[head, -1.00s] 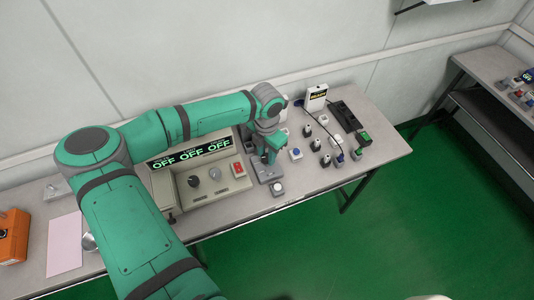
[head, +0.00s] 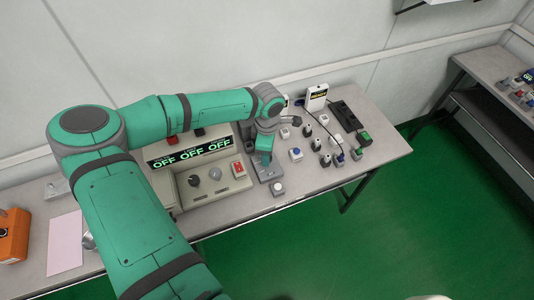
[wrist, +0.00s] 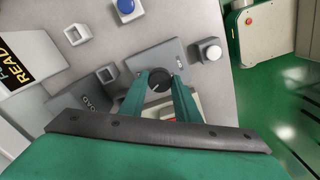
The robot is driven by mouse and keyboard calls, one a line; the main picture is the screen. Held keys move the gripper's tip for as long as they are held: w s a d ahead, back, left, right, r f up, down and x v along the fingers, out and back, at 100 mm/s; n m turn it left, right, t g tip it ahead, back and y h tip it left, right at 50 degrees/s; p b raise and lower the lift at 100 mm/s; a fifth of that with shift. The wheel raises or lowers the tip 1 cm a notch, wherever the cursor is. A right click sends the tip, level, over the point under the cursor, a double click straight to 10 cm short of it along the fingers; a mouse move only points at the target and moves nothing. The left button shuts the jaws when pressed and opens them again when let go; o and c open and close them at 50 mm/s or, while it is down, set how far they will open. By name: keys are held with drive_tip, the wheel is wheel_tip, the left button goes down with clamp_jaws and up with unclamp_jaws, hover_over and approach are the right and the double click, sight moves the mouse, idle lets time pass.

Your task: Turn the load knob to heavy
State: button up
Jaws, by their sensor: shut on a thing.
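The load knob (wrist: 159,81) is a dark round knob with a light pointer mark, on a grey panel (wrist: 165,57) in the wrist view. My gripper (wrist: 161,84) has its two green fingers on either side of the knob and is shut on it. Other markings are too small or covered to read, so the knob's setting is unclear. In the head view my gripper (head: 264,158) is down at the grey panel (head: 269,174) and hides the knob.
A beige console (head: 205,193) with an "OFF OFF OFF" display (head: 192,151), knobs and a red switch (head: 238,169) stands just left. A white button (head: 277,188) sits at the panel's front. Several small switches stand to the right, with a white box (head: 316,97) behind.

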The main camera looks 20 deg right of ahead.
drive_tip(key=m, duration=0.4)
drive_tip(key=shift+a+m, duration=0.1)
drive_tip(key=shift+m, duration=0.3)
drive_tip(key=shift+w, duration=0.1)
idle(0.3)
drive_tip(key=o, duration=1)
drive_tip(key=shift+o, duration=0.2)
wheel_tip(320, 180, up, 11)
drive_tip(key=shift+f, duration=0.1)
